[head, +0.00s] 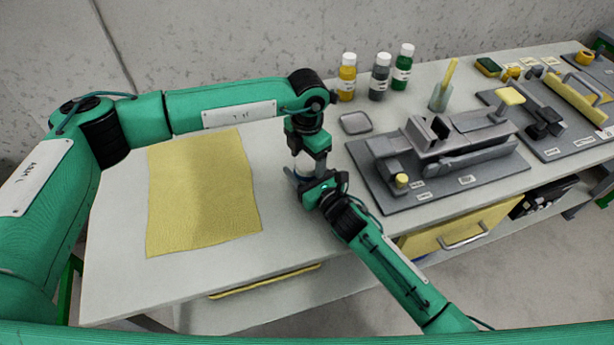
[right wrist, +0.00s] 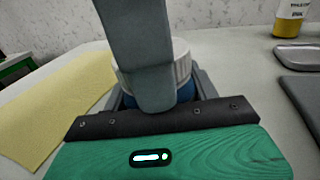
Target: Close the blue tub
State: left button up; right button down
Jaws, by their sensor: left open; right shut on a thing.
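The blue tub (right wrist: 186,92) stands near the front of the table, mostly hidden by my grippers. Its white ribbed lid (right wrist: 183,62) sits over it in the right wrist view; I cannot tell whether it is seated. The white lid also shows in the head view (head: 303,165). My right gripper (head: 306,186) is shut on the blue tub, its grey fingers on either side. My left gripper (head: 306,153) is directly above, pointing down at the lid, and open. A grey part in front of the lid hides much of it in the right wrist view.
A yellow mat (head: 200,195) lies to the left. A small grey tray (head: 356,122) and a grey board with a vise-like fixture (head: 440,150) lie to the right. Yellow, grey and green bottles (head: 380,76) stand at the back. The table's front edge is close to the tub.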

pick_arm(q)
jog(key=c, duration=1)
jog(key=o, duration=1.2)
notch_tip(320, 180, up, 12)
jog(key=shift+r, duration=0.1)
